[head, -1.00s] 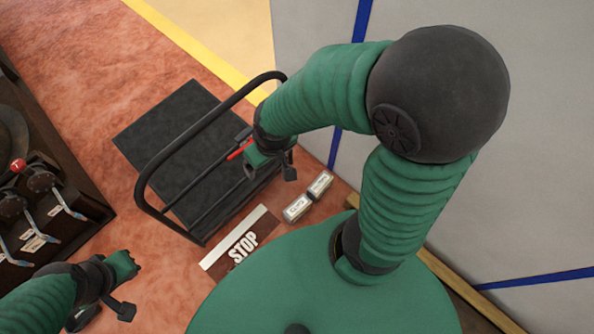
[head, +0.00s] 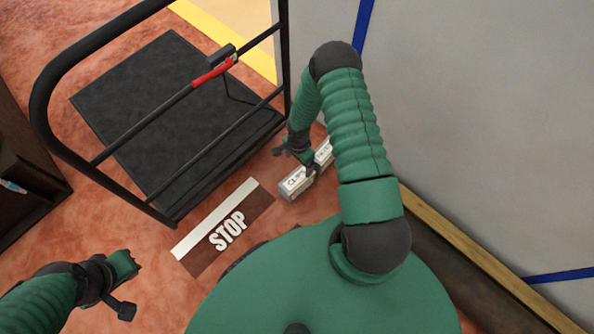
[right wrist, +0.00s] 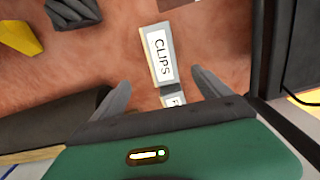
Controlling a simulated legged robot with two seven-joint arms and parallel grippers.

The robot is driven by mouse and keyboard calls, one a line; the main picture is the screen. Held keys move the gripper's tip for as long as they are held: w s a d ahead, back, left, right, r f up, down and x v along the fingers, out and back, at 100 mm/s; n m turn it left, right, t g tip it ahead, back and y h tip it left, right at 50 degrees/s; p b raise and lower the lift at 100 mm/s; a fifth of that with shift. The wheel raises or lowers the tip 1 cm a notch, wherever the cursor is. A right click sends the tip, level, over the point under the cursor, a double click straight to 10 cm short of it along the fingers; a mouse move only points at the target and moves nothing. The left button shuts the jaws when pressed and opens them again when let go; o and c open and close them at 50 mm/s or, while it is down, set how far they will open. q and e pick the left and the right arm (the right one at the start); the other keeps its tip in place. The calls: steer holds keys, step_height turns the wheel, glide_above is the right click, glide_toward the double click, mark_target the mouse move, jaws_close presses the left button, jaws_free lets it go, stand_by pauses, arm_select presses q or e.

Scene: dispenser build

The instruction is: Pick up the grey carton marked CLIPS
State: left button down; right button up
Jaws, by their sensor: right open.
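The grey carton marked CLIPS (head: 295,184) lies on the reddish floor, label up, beside the wall side of the trolley. It also shows in the right wrist view (right wrist: 161,52), ahead of the fingers. A second similar carton (head: 324,153) lies end to end with it; in the right wrist view only part of its label shows above my gripper body. My right gripper (right wrist: 161,80) is open, its fingers apart on either side of the line of cartons, gripping nothing. My left gripper (head: 121,284) is at lower left, away from the cartons; its jaw state is unclear.
A black trolley (head: 165,110) with a tubular handle and a red-marked part stands left of the cartons. A STOP sign (head: 228,232) lies on the floor nearby. A grey wall (head: 470,130) with a wooden skirting (head: 480,260) bounds the right.

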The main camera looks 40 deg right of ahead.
step_height(320, 180, down, 11)
steer(key=b, duration=0.5)
steer(key=f+b, duration=0.4)
steer(key=f, duration=0.1)
steer(key=shift+w+a+f+b, duration=0.15)
steer(key=shift+w+f+b, duration=0.1)
steer(key=shift+b, duration=0.15)
steer(key=shift+r, duration=0.15)
steer(key=shift+r, duration=0.1)
jaws_close()
